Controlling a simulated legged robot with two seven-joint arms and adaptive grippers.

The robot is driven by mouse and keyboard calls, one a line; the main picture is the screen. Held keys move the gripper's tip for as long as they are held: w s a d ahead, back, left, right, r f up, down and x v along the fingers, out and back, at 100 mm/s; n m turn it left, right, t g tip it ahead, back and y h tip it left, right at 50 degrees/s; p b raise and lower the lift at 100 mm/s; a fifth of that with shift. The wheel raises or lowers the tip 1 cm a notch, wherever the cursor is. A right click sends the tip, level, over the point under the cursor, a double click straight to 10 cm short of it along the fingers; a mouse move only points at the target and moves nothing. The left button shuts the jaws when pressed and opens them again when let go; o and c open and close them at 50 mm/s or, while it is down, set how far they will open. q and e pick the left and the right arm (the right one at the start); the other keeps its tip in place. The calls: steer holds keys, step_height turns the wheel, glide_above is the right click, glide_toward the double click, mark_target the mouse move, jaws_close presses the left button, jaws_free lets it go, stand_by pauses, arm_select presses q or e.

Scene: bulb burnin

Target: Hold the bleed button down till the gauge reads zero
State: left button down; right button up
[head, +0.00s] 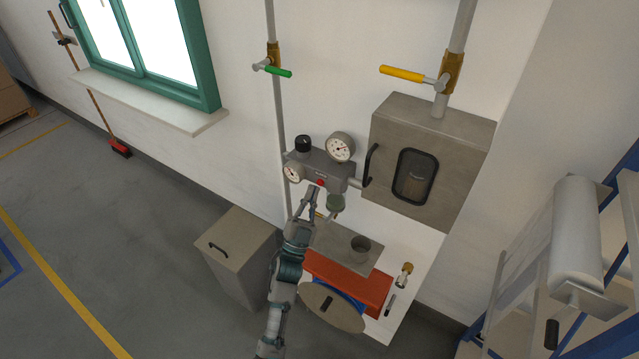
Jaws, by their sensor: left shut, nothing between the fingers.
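A grey valve block (325,166) is mounted on the wall. It carries a round white gauge (341,147) at its upper right and a second gauge (293,173) at its lower left. The needles are too small to read. A red button (320,182) sits on the front of the block. My left gripper (315,191) is shut and empty, its fingertips just below the red button. I cannot tell whether they touch or press it. My right gripper is out of view.
A grey cabinet (463,140) with a dark window hangs right of the block. Pipes with green (278,72) and yellow (401,73) valve handles run above. A grey bin (236,249) and a red box (352,284) stand below. Open floor lies left; a rack (545,290) is right.

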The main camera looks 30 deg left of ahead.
arm_select(q)
steer(key=shift+w, duration=0.1)
stand_by(0.6)
steer(key=shift+w+r, duration=0.1)
steer(key=shift+w, duration=0.15)
steer(key=shift+w, duration=0.45)
stand_by(0.6)
steer(key=shift+s, duration=0.1)
stand_by(4.5)
steer(key=shift+s, duration=0.75)
steer(key=shift+s+a+p, duration=0.2)
steer(key=shift+s+p, duration=0.7)
steer(key=shift+s, duration=1.6)
